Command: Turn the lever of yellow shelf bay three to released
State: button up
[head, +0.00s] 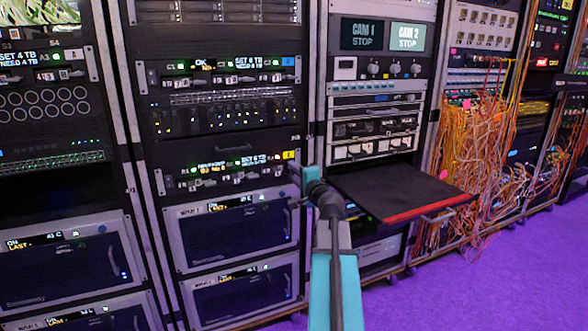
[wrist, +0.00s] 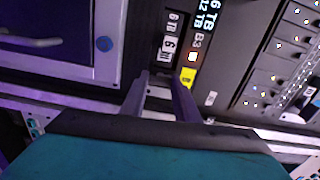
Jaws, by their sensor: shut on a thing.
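The yellow shelf (head: 225,170) is a dark unit in the second rack from the left, with a yellow tag (head: 289,155) at its right end. The tag also shows in the wrist view (wrist: 187,77), just right of my fingertips. My gripper (head: 305,175) is at the right end of this shelf in the head view. In the wrist view my gripper (wrist: 159,80) is shut on a small lever at the shelf's front, beside a white label (wrist: 165,52) that seems to read III. The fingers hide most of the lever, so its angle cannot be told.
A similar shelf with a blue tag (head: 288,61) is higher in the same rack. A black pull-out tray (head: 395,190) with a red edge juts out right of my arm. Orange cables (head: 490,150) hang farther right. Purple floor (head: 480,280) is open at lower right.

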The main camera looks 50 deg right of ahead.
jog(key=shift+m, duration=0.5)
jog(key=o, duration=1)
jog(key=shift+o, duration=0.2)
jog(key=v, duration=0.8)
jog(key=shift+s+f, duration=0.15)
jog(key=shift+s, duration=0.05)
jog(key=b, duration=0.4)
jog(key=shift+s+a+b, duration=0.3)
jog(key=shift+s, duration=0.1)
